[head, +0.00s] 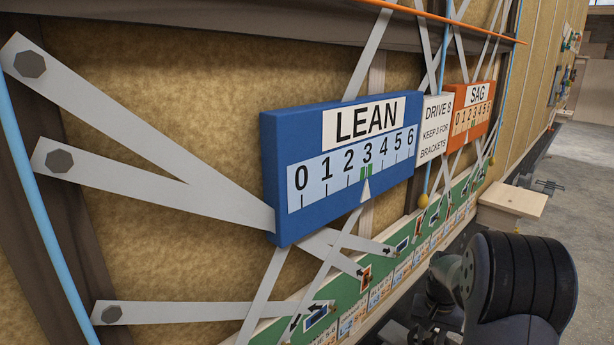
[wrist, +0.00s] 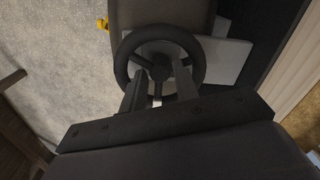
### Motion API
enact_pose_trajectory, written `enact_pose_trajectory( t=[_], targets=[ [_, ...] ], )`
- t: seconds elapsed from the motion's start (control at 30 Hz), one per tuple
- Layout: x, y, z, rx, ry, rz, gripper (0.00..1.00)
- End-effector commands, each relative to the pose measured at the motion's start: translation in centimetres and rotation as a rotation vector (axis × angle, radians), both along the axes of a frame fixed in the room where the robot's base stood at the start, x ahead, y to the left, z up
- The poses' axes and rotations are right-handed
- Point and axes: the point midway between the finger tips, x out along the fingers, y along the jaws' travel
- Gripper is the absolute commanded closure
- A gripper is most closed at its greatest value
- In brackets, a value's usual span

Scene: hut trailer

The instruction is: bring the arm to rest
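My gripper (wrist: 158,88) shows in the wrist view, its two dark fingers apart with nothing seen held between them. Beyond the fingers is a black spoked wheel (wrist: 160,32), partly covered by them; I cannot tell how far off it is. In the head view my arm is folded low at the right, and its black rounded link fills the lower right corner. The gripper itself is not seen in the head view.
A blue LEAN gauge (head: 270,165) and an orange SAG gauge (head: 487,122) hang on the wall at the left, with grey metal bars (head: 110,85) around them. A wooden ledge (head: 512,200) juts out near my arm. Grey floor (head: 590,215) lies open at the right.

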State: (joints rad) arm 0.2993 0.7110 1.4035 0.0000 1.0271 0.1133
Motion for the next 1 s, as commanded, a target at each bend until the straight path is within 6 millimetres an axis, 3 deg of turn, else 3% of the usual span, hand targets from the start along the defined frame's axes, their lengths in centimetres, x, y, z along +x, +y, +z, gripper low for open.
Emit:
enact_pose_trajectory(
  t=[0.43, 0.5, 0.9, 1.0],
  targets=[
    [0.1, 0.0, 9.2, -0.002, -0.007, 0.0, 0.71],
    [-0.1, 0.0, 7.1, 0.002, 0.005, 0.0, 0.71],
    [-0.1, 0.0, -0.9, 0.001, 0.006, 0.001, 0.71],
    [0.0, 0.0, -2.1, 0.0, 0.0, 0.024, 0.71]
  ],
)
